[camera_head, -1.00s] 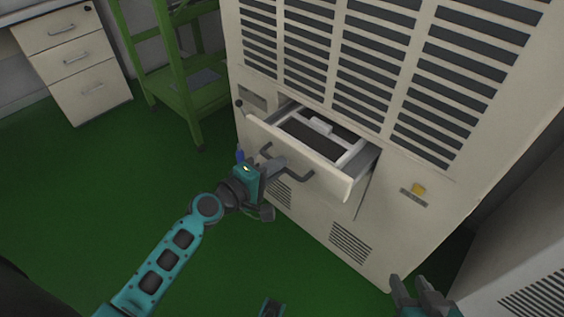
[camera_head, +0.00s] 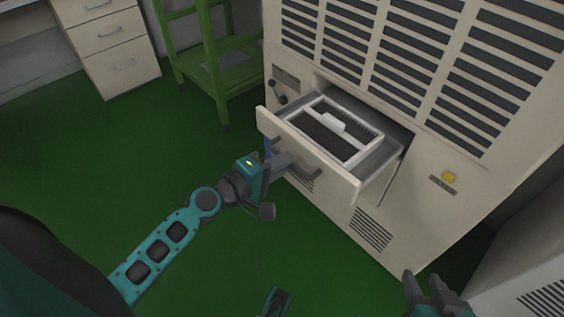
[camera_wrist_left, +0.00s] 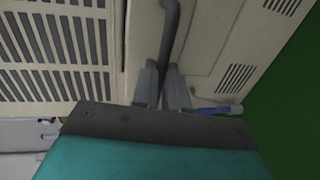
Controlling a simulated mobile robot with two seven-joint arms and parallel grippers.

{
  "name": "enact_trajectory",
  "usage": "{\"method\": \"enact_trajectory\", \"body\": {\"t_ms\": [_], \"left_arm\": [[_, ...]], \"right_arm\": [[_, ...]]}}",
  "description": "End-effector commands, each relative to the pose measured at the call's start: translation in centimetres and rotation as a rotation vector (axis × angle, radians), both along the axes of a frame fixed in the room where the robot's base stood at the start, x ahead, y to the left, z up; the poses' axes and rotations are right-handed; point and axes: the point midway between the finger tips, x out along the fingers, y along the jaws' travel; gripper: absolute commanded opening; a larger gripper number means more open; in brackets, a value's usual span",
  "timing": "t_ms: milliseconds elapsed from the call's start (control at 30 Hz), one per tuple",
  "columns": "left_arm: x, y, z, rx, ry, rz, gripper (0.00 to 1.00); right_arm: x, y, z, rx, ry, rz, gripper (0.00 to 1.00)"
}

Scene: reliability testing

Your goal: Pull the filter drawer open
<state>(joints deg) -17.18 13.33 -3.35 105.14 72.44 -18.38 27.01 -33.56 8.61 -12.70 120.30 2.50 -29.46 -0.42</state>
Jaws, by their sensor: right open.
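The filter drawer (camera_head: 338,172) is a cream drawer low in the large cabinet. It stands well out of its opening, and a white-framed dark filter (camera_head: 330,138) lies inside. My left gripper (camera_head: 287,161) is at the drawer's dark handle (camera_head: 313,173). In the left wrist view its two fingers (camera_wrist_left: 163,88) are closed around the handle bar (camera_wrist_left: 170,30). My right gripper (camera_head: 423,284) is open and empty at the bottom edge of the head view, away from the drawer.
The green floor (camera_head: 100,160) is clear in front. A blue object (camera_wrist_left: 215,111) shows beside the fingers.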

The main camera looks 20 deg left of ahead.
Motion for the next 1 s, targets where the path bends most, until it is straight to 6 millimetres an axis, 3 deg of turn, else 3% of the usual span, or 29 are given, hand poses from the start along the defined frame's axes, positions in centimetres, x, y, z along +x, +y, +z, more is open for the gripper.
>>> {"method": "enact_trajectory", "body": {"t_ms": [267, 567, 733, 1000], "left_arm": [[0.0, 0.0, 0.0, 0.0, 0.0, 0.001, 0.38], [-0.3, 0.1, 0.0, 0.0, 0.0, 0.0, 0.38], [-2.2, 0.9, 0.3, 0.003, 0.002, 0.0, 0.38], [-6.9, 2.9, 1.2, 0.003, 0.003, -0.001, 0.38]], "right_arm": [[0.0, 0.0, 0.0, 0.0, 0.0, 0.0, 0.43], [0.0, 0.0, -0.1, 0.0, 0.001, 0.0, 0.43], [0.0, 0.0, -0.2, 0.002, 0.002, -0.002, 0.43], [0.0, 0.3, -1.2, 0.009, 0.009, -0.002, 0.43]]}}
